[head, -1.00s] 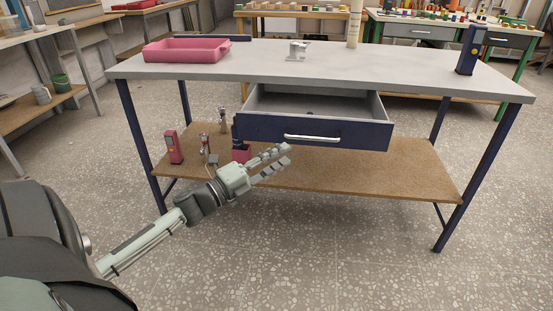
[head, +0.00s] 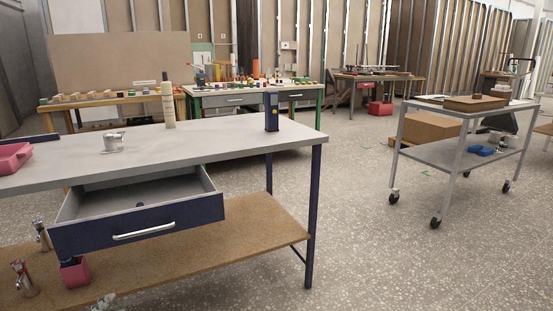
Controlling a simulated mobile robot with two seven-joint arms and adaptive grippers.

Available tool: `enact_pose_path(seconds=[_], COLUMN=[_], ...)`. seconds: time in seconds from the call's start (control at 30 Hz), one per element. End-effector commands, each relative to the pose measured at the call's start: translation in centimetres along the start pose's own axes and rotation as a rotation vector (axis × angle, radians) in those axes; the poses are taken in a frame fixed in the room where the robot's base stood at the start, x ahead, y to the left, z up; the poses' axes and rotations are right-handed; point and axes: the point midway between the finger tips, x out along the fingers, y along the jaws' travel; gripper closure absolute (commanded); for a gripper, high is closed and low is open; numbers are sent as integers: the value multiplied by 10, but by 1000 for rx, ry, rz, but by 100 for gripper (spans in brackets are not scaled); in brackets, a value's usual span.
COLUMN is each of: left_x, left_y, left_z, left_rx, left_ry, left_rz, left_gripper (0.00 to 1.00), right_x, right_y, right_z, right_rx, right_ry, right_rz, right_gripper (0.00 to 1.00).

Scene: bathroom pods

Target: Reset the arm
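The workbench (head: 250,138) stands at left with its dark blue drawer (head: 150,228) pulled open. A small dark item lies in the drawer. Only a small pale piece, apparently the tip of my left gripper (head: 105,301), shows at the bottom edge of the head view, in front of the lower shelf. The rest of my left arm is out of the picture, so its fingers cannot be judged. My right gripper is not in view.
On the bench are a pink tray (head: 14,157), a metal fitting (head: 113,142), a tall bottle (head: 168,105) and a dark blue device (head: 271,111). Faucets and a pink container (head: 75,272) are on the lower shelf (head: 255,222). A wheeled cart (head: 455,155) stands right; the floor between is clear.

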Motion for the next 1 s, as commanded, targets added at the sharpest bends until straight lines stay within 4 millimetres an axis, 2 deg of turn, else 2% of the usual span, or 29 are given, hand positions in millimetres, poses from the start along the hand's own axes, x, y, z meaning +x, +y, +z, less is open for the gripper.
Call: enact_pose_path(seconds=[0.03,0.1,0.2,0.3,0.4,0.5,0.6,1.0], left_x=[-7,-22,-53,-90,-126,-152,-166,-171], left_y=[40,90,159,218,260,285,297,300], left_z=[10,20,22,12,-2,-14,-22,-23], left_rx=[-128,-283,-475,-621,-719,-777,-803,-808], left_ry=[-103,-243,-432,-602,-738,-832,-883,-900], left_rz=[81,189,341,479,592,669,711,724], left_gripper=[69,69,69,69,69,69,69,69], right_x=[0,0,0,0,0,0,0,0], right_y=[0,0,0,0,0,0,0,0], right_z=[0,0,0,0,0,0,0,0], right_rx=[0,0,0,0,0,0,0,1], right_ry=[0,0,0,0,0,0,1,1], right_rz=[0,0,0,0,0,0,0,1], right_gripper=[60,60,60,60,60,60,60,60])
